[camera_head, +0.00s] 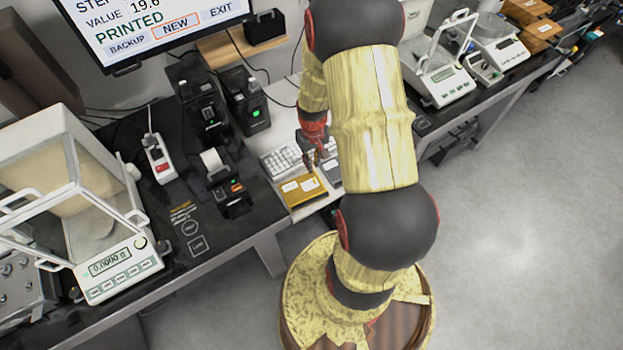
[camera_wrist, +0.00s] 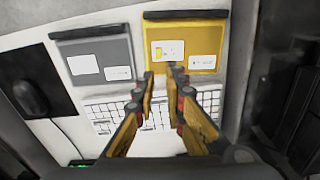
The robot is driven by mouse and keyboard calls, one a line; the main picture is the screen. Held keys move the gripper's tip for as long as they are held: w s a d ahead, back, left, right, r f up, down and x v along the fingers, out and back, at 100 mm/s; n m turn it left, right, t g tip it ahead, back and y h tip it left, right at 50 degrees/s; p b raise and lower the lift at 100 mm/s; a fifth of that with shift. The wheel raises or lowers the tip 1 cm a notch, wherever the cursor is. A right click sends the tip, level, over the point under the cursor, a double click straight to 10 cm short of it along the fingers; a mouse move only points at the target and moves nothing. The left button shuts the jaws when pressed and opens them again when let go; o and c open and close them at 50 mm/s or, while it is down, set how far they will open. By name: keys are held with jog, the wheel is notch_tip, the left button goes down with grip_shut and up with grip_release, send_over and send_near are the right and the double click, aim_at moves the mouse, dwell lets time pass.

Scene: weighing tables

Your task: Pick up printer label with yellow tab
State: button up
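In the wrist view a white label with a small yellow mark on its left side (camera_wrist: 169,49) lies on the yellow tray (camera_wrist: 208,26), which also shows in the head view (camera_head: 303,196). A second white label (camera_wrist: 203,62) lies to its right on the same tray. My gripper (camera_wrist: 164,74) is open and empty. Its two fingertips appear just below the yellow-marked label, with a narrow gap between them; the height above the tray is unclear. In the head view my gripper (camera_head: 313,162) is over the tray area, small and partly dark.
A grey tray (camera_wrist: 95,48) with two white labels lies beside the yellow one. A white keyboard (camera_wrist: 105,110) and a dark mouse (camera_wrist: 30,98) are close by. Printers (camera_head: 228,185) and a glass-cased balance (camera_head: 120,270) stand on the dark table at left.

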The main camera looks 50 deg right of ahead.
aim_at(314, 178)
jog(key=f, duration=0.3)
jog(key=shift+s+d+b, duration=0.15)
jog(key=shift+s+b, duration=0.1)
jog(key=shift+b, duration=0.05)
notch_tip(314, 178, down, 6)
jog(key=shift+r+b, duration=0.15)
jog(key=shift+b, duration=0.7)
jog(key=shift+r, duration=0.1)
grip_shut()
jog(key=shift+r, duration=0.15)
